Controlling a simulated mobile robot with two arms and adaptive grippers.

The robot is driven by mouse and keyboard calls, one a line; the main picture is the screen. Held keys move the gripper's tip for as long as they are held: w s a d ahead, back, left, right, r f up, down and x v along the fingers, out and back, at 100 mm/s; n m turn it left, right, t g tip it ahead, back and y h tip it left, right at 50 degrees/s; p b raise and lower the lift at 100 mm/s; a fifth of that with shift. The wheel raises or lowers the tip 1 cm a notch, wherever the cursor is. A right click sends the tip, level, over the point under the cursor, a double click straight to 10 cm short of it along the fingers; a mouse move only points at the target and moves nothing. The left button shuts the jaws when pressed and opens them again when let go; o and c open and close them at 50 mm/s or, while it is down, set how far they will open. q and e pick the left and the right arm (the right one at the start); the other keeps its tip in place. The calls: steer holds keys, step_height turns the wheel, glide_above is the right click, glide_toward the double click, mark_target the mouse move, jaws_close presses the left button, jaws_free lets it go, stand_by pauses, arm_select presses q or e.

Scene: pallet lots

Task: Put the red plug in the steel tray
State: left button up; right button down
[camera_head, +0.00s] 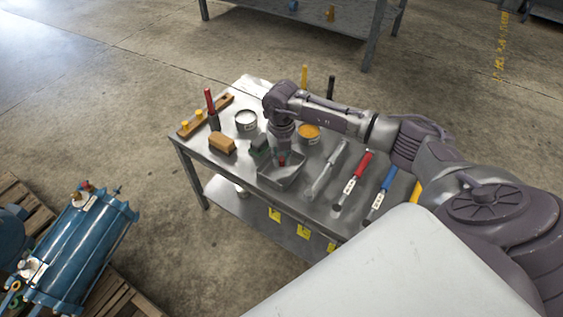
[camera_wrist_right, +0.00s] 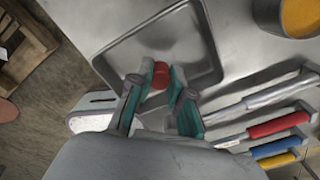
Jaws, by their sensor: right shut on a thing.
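The steel tray (camera_head: 283,182) is a shallow grey tray at the front of the metal table; in the right wrist view its rim (camera_wrist_right: 208,38) fills the top middle. The red plug (camera_wrist_right: 160,74) is a small red cylinder between the teal pads of my right gripper (camera_wrist_right: 157,90), which is shut on it. In the head view the plug (camera_head: 282,160) shows as a small red spot over the tray. Its gap to the tray floor cannot be told. My left gripper is not in view.
Right of the tray lie several tools, with a red handle (camera_head: 355,170) and a blue handle (camera_head: 383,192). Behind it stand a grey can (camera_head: 246,122) and an orange-filled can (camera_head: 309,134). A brown block (camera_head: 222,144) lies to the left.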

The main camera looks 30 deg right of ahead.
steer(key=shift+f, duration=0.85)
steer(key=shift+f, duration=0.15)
steer(key=c, duration=1.1)
jaws_free()
